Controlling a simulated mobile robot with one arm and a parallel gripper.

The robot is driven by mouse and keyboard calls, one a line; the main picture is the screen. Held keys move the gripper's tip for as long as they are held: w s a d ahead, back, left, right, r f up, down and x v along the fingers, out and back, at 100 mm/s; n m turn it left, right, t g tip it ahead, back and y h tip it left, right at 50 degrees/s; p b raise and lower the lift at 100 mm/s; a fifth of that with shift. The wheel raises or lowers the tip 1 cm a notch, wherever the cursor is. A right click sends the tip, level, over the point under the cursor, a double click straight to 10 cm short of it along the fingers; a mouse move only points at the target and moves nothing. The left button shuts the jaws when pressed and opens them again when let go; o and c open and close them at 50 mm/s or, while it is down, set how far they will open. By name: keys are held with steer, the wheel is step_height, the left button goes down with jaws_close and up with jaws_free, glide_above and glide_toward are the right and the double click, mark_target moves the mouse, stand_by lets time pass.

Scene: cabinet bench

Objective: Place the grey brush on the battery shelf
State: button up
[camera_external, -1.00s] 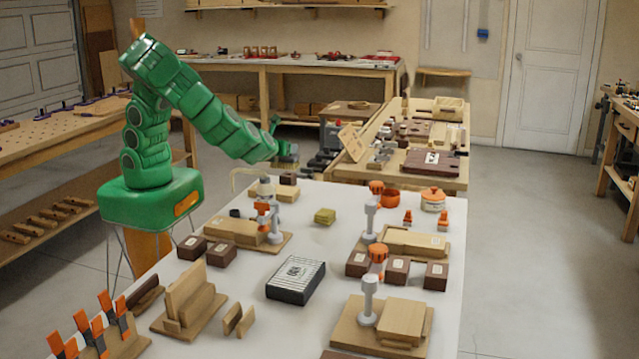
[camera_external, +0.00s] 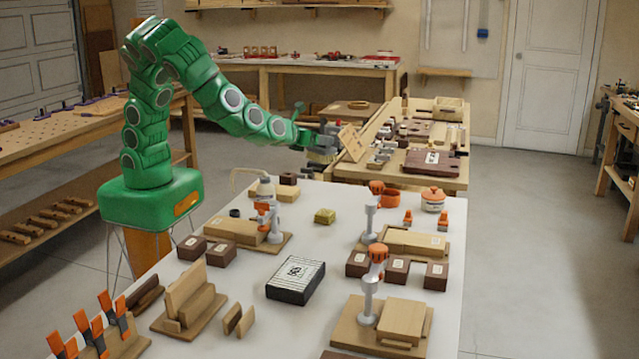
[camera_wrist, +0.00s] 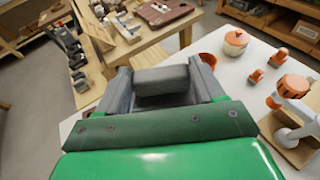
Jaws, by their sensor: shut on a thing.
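My gripper (camera_external: 325,142) is at the far end of the white table, raised near the wooden bench behind it. It is shut on the grey brush, whose grey block (camera_wrist: 162,80) shows between the two fingers in the wrist view (camera_wrist: 160,72). I cannot tell which thing is the battery shelf; no label is readable as such.
The white table (camera_external: 240,335) carries a black striped box (camera_external: 296,280), orange-and-grey clamps, brown blocks and an orange-lidded pot (camera_external: 433,199). A tilted wooden board (camera_external: 352,141) stands just right of my gripper. The wooden bench (camera_external: 345,175) holds a dark brown board (camera_external: 432,162).

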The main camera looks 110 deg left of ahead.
steer(key=w+d+r+m+t+h, duration=0.7)
steer(key=w+d+r+m+h, duration=0.1)
steer(key=w+d, duration=0.5)
steer(key=shift+d+r+m+h, duration=0.2)
steer(key=shift+m+h, duration=0.1)
steer(key=shift+m, duration=0.1)
